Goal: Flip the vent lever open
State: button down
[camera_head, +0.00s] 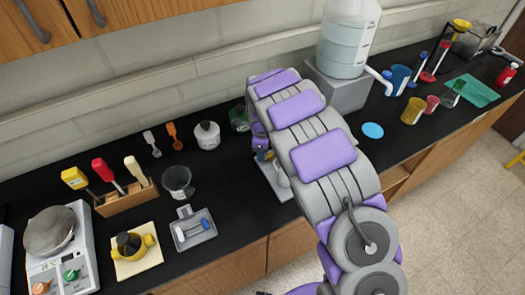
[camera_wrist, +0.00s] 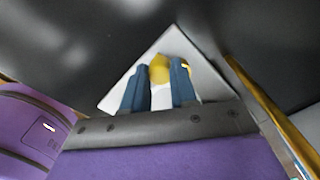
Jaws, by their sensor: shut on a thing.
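My gripper (camera_wrist: 160,67) shows in the wrist view as two blue fingers, shut on a rounded yellow part (camera_wrist: 159,73). This yellow part sits over a pale grey-white plate (camera_wrist: 118,98), and I take it to be the vent lever's handle, though its full shape is hidden by the fingers. In the head view my purple and grey arm reaches down to the counter and covers most of the gripper. A grey base plate (camera_head: 270,178) with a pale upright piece shows just left of the arm. How far the lever is turned cannot be told.
The black counter (camera_head: 345,128) carries a large jug (camera_head: 345,45) on a grey stand behind the arm. A beaker (camera_head: 178,180), a grey tray (camera_head: 195,230) and a scale (camera_head: 60,240) stand to the left. Cups (camera_head: 412,110) and a green tray (camera_head: 472,90) are at right.

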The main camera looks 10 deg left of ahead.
jog(key=shift+w+a, duration=0.1)
jog(key=c, duration=0.9)
grip_release()
jog(key=shift+a, duration=0.1)
notch_tip(320, 180, up, 17)
jog(key=p, duration=0.1)
jog(key=shift+r, duration=0.1)
